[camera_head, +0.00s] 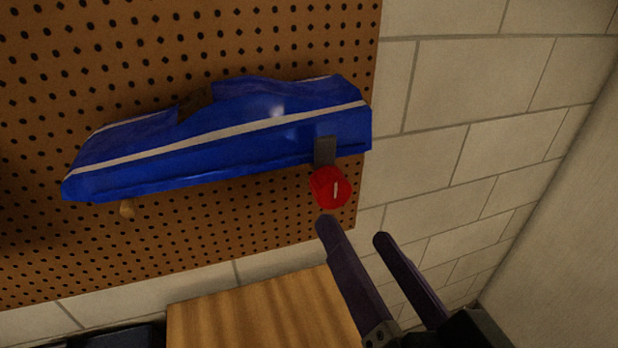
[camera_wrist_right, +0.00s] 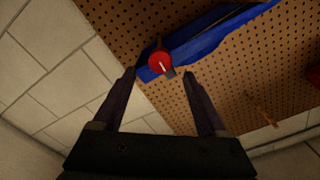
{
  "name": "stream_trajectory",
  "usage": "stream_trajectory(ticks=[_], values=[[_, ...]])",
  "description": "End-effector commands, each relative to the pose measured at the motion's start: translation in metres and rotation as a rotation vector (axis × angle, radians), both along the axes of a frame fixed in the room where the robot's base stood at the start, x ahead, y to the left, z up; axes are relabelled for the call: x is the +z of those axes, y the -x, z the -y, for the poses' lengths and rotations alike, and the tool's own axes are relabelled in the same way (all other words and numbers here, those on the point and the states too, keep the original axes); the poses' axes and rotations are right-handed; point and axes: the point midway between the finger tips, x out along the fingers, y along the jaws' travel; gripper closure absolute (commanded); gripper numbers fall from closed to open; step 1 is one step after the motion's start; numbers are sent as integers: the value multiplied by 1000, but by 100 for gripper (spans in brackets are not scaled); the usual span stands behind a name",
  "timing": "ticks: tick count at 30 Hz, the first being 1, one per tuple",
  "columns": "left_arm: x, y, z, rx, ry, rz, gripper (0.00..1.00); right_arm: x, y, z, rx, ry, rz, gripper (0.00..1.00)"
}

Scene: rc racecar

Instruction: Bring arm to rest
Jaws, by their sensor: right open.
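My right gripper (camera_head: 352,228) comes in from the lower right in the head view. Its two dark fingers are apart, with nothing between them. It also shows in the right wrist view (camera_wrist_right: 161,72), its fingers pointing up toward the pegboard. A red knob (camera_head: 332,187) with a pale mark is just beyond the fingertips; in the right wrist view the red knob (camera_wrist_right: 160,63) appears between and slightly beyond them. The knob hangs by a dark clip below a blue car body (camera_head: 235,135) with a white stripe, mounted on the pegboard. My left gripper is not in view.
The brown pegboard (camera_head: 250,215) covers the wall at left. A pale block wall (camera_head: 465,90) lies to its right, meeting a plain wall at the far right. A wooden surface (camera_head: 265,315) stands below. A small wooden peg (camera_head: 127,209) sticks out under the car body.

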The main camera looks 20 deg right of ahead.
Motion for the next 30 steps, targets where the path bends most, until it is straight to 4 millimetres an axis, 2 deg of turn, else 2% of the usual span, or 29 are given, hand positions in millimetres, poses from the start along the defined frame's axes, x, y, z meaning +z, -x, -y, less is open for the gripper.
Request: stream_trajectory(ticks=[5, 17, 23, 26, 30], values=[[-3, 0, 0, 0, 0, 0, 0, 0, 10, 0, 1, 0, -1, 25], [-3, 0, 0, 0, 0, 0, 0, -2, 7, -3, 32, 22, -36, 25], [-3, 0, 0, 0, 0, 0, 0, -25, 5, -13, 203, 180, -268, 25], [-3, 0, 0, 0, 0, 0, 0, -40, 15, -10, 296, 295, -435, 25], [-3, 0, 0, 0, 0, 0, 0, -57, 42, 7, 390, 449, -676, 25]])
